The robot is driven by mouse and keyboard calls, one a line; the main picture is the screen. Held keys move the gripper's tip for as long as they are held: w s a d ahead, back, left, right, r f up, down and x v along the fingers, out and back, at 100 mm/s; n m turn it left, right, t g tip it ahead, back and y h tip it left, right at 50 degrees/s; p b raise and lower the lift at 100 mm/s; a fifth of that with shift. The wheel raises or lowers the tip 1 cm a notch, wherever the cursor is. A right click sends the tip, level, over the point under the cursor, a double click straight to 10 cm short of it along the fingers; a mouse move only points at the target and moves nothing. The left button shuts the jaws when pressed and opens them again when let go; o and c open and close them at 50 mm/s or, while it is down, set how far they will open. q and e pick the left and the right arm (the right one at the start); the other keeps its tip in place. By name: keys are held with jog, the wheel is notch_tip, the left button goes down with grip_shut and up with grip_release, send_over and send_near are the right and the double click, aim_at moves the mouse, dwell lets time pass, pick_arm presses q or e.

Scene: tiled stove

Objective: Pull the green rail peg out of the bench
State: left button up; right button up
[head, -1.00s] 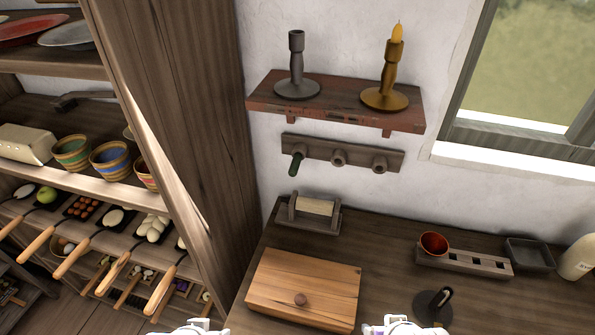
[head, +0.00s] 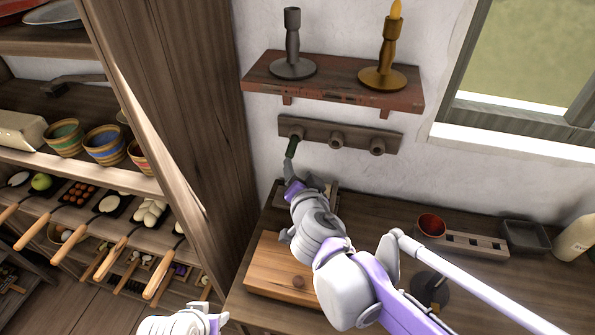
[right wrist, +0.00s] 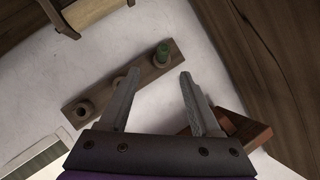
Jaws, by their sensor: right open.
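The green peg (head: 293,146) sticks out of the left end of a wooden rail (head: 357,136) on the wall above the bench. In the right wrist view the green peg (right wrist: 163,52) sits in its rail socket, a little beyond the gap between my fingertips. My right gripper (head: 289,170) is open and empty, just below and in front of the peg; in the wrist view its two fingers (right wrist: 159,80) stand wide apart. My left gripper (head: 190,321) shows only partly at the bottom edge, its fingers unclear.
A shelf (head: 335,83) with two candlesticks hangs above the rail; its reddish board (right wrist: 245,132) is close to one finger in the wrist view. A wooden post (head: 165,110) stands left. The bench (head: 385,200) holds a wooden box (head: 262,262) and a red cup (head: 431,225).

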aim_at(292, 153)
jog(key=x, duration=0.5)
jog(key=b+x, duration=0.1)
jog(key=x, duration=0.5)
jog(key=shift+a+r, duration=0.1)
jog(key=shift+a, duration=0.1)
grip_shut()
dwell(0.4)
